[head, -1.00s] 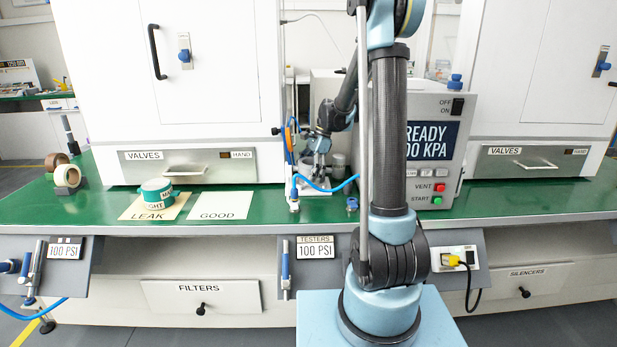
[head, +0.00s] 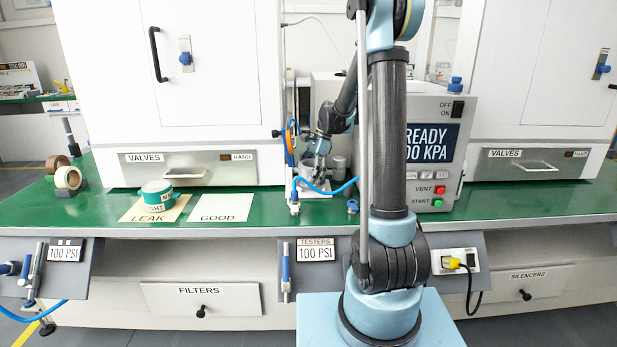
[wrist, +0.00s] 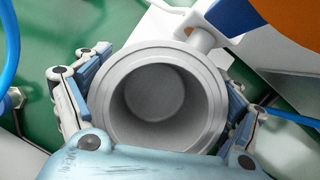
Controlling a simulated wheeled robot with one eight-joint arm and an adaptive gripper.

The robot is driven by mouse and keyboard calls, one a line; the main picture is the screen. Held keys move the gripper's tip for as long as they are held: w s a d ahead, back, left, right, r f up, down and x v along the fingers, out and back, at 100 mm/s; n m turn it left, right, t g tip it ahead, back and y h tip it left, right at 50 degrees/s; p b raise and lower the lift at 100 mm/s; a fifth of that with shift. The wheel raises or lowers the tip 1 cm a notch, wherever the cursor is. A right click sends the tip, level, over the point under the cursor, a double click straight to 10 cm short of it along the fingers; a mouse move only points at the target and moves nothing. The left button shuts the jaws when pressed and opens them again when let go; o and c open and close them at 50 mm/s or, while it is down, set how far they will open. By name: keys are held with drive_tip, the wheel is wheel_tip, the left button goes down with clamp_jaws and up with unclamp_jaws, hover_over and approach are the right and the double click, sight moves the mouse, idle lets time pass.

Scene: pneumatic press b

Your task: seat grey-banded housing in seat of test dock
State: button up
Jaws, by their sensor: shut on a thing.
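My gripper (wrist: 165,105) is shut on a grey round housing (wrist: 205,131), seen from above in the wrist view as an open, hollow cylinder with a broad rim. One finger is on each side of it. In the head view my gripper (head: 318,150) is at the test dock (head: 314,192), left of the grey test cabinet. The dock's white base shows under it. A white part of the dock (wrist: 168,25) also shows behind the housing in the wrist view. The seat is hidden beneath the housing, so I cannot tell how deep the housing sits.
A blue hose (head: 325,187) curves in front of the dock, and an orange and blue part (wrist: 285,25) is close by in the wrist view. A teal-banded piece (head: 157,195) stands on the LEAK card. The GOOD card (head: 220,208) is bare.

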drive_tip(key=shift+f, duration=1.15)
drive_tip(key=o, duration=1.3)
drive_tip(key=v, duration=1.2)
drive_tip(key=shift+d, duration=0.1)
